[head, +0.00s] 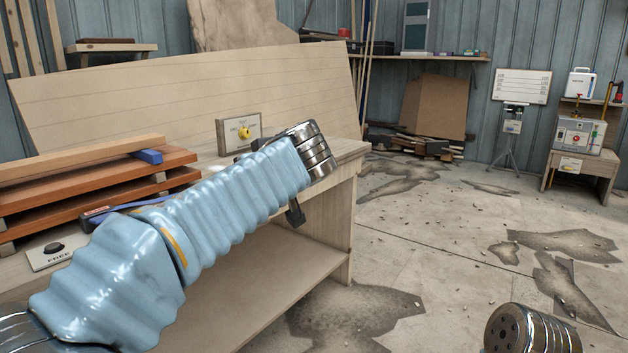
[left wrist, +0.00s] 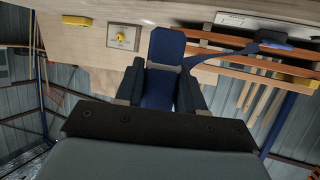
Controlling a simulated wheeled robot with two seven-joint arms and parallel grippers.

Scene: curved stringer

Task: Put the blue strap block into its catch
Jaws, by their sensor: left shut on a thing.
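In the left wrist view my left gripper (left wrist: 162,92) is shut on a dark blue block (left wrist: 166,48), which sits between its two dark fingers. A blue strap (left wrist: 222,52) runs from beside the block to the right, toward a smaller blue piece (left wrist: 275,42) by the planks. In the head view my ribbed blue left arm reaches across the bench and hides most of the gripper and the held block. Part of the strap (head: 125,208) shows behind the arm. I cannot make out the catch for certain. My right gripper is out of view.
A panel with a yellow knob (head: 243,131) stands on the bench (head: 345,150) behind my arm. Stacked planks (head: 95,178) with a blue piece (head: 148,156) lie at left. A plate marked FREE (head: 48,258) is at the front.

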